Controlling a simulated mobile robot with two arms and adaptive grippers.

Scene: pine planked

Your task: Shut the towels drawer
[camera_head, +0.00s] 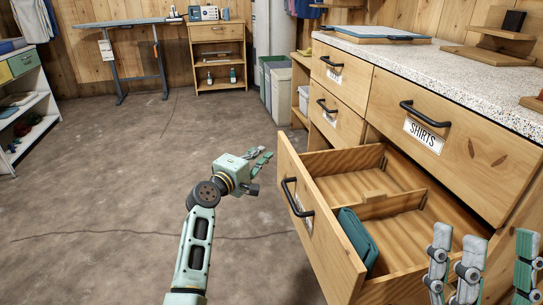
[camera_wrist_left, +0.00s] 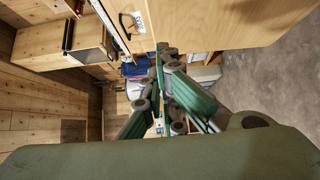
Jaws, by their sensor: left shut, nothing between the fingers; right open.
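The open drawer (camera_head: 345,235) is pulled far out of the wooden cabinet at the lower right of the head view. Its front carries a black handle (camera_head: 296,197) and a label whose text I cannot read. A folded teal cloth (camera_head: 358,238) stands in its near compartment; the other visible compartments look empty. My left gripper (camera_head: 266,157) is shut and empty, left of the drawer front and apart from it. The left wrist view also shows its fingers (camera_wrist_left: 166,62) close together, below a wooden panel. My right gripper (camera_head: 494,258) is open at the lower right, over the cabinet side.
The drawer labelled SHIRTS (camera_head: 440,128) is closed above the open one. Smaller closed drawers (camera_head: 338,72) are further back. Grey bins (camera_head: 276,85) stand beyond the cabinet. The concrete floor (camera_head: 110,190) in front is clear, with a white shelf (camera_head: 25,100) at the left.

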